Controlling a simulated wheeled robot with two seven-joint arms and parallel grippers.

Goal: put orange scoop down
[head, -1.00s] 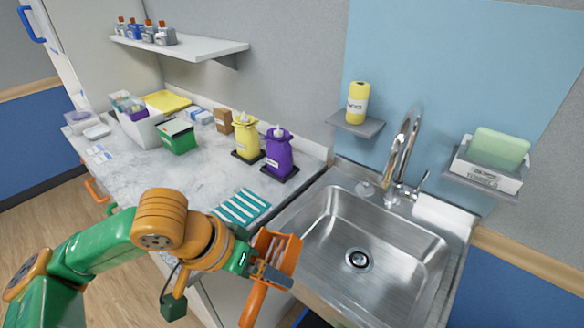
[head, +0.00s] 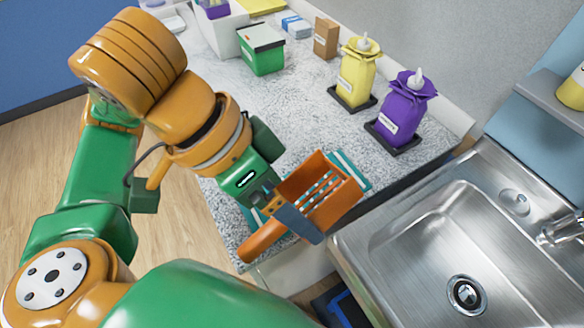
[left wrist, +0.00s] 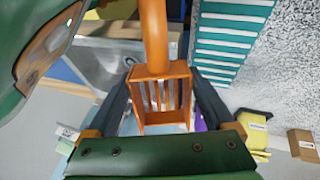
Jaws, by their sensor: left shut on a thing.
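The orange scoop (head: 326,190) has a slotted box-shaped head and a thick handle (head: 264,240). My left gripper (head: 290,212) is shut on the scoop. The head view shows the scoop in front of the teal-and-white striped mat (head: 351,168), hiding much of it; the gap between them is hard to judge. In the left wrist view the scoop head (left wrist: 150,122) sits between my dark fingers (left wrist: 163,105), and its handle points to the top. The striped mat (left wrist: 226,42) shows beside it, at upper right. My right gripper is not in view.
On the speckled counter (head: 295,110) stand a purple bottle (head: 402,112) and a yellow bottle (head: 358,75) on dark bases. A green box (head: 261,52) and a brown box (head: 326,38) stand farther back. The steel sink (head: 400,235) is to the right.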

